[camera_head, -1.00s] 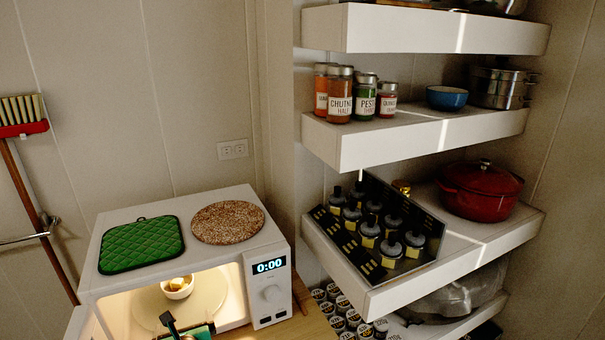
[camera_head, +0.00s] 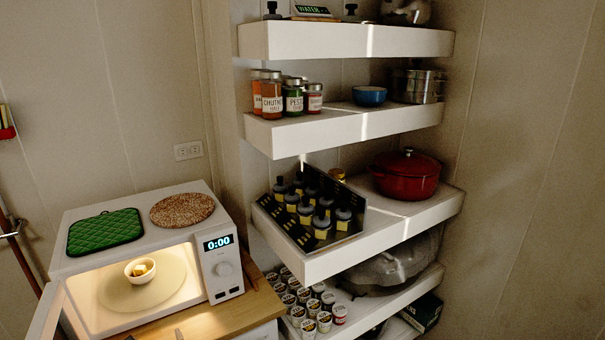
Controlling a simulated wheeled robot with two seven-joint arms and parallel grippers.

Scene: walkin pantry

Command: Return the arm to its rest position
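Neither of my grippers shows clearly in the head view now; only a tiny dark tip pokes in at the bottom edge, too small to identify. The white microwave (camera_head: 222,292) stands at the lower left with its door (camera_head: 43,318) open and its inside lit. A small white bowl (camera_head: 140,279) with yellow pieces (camera_head: 141,269) in it sits on the round plate (camera_head: 172,279) inside the microwave.
A green quilted pad (camera_head: 105,232) and a round cork mat (camera_head: 182,210) lie on top of the microwave. White shelves (camera_head: 335,263) to the right hold bottles, jars, pots and a red pot (camera_head: 406,181). A wooden counter (camera_head: 250,309) lies beside the microwave. A broom leans at the far left.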

